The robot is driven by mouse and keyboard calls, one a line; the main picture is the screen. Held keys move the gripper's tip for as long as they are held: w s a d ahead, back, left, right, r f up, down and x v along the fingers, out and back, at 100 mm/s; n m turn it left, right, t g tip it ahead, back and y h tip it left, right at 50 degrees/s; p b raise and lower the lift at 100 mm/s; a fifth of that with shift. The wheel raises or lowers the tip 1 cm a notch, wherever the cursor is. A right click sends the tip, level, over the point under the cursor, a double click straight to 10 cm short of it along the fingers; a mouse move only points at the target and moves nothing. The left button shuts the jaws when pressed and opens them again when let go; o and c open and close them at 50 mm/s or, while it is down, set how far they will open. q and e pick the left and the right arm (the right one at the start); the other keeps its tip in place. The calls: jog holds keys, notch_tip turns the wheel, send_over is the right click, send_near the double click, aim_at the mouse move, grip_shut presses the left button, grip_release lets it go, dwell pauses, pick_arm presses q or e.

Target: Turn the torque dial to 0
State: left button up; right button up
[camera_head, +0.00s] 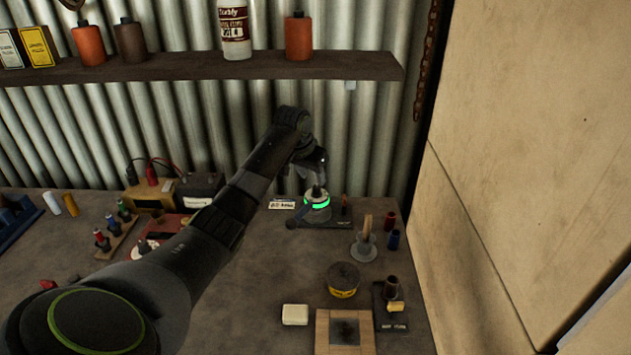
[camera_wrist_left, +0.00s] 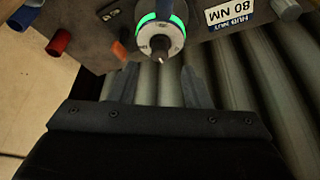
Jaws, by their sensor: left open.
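The torque dial (camera_head: 317,207) is a pale round knob with a glowing green ring and a dark pointed centre post. It stands on a dark base on the bench at the back. It also shows in the left wrist view (camera_wrist_left: 161,40), top middle. A small label (camera_head: 282,205) lies left of it; in the left wrist view the label (camera_wrist_left: 232,16) reads "HUB NUT 80 NM". My left gripper (camera_wrist_left: 160,78) is open, with its two fingers apart and the dial's post between and just beyond their tips. I cannot tell whether they touch. My right gripper is out of view.
A wooden-handled tool on a round base (camera_head: 363,246) stands right of the dial. A yellow-banded tin (camera_head: 343,280) and a white block (camera_head: 295,314) sit nearer. A battery charger (camera_head: 150,196) is left. A shelf (camera_head: 200,68) hangs above; a board wall (camera_head: 530,150) bounds the right.

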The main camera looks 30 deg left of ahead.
aim_at(317, 187)
pick_arm(q)
jog(key=x, duration=0.4)
jog(key=shift+w+f, duration=0.1)
jog(key=shift+f, duration=0.05)
jog(key=shift+w+f, duration=0.15)
jog(key=shift+f, duration=0.25)
grip_shut()
jog(key=shift+p, duration=0.3)
